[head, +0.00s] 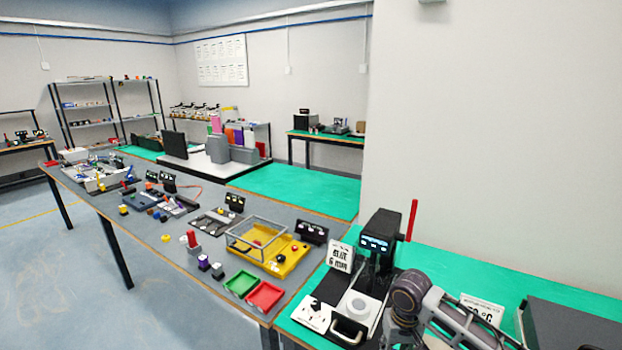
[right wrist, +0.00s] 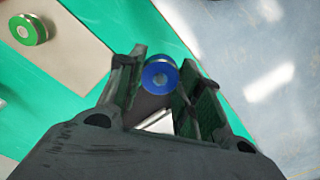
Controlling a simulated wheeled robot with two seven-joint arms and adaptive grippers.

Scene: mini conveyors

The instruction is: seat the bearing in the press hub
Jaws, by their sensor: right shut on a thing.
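My right gripper (right wrist: 160,82) is shut on a bearing with a blue face (right wrist: 160,75), which sits between its fingertips in the right wrist view. A second, green-faced bearing (right wrist: 28,30) lies on a beige surface (right wrist: 62,62) at the upper left there. In the head view the dark press (head: 381,237) with a red lever (head: 412,220) stands on the green bench. My left gripper is not in view.
A sign reading 6 mm (head: 340,257) stands left of the press. A card (head: 484,308) and a grey box (head: 575,325) stand to the right. Green (head: 241,284) and red trays (head: 265,297) lie on the grey table at left. A white plate (head: 312,314) lies left of the base.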

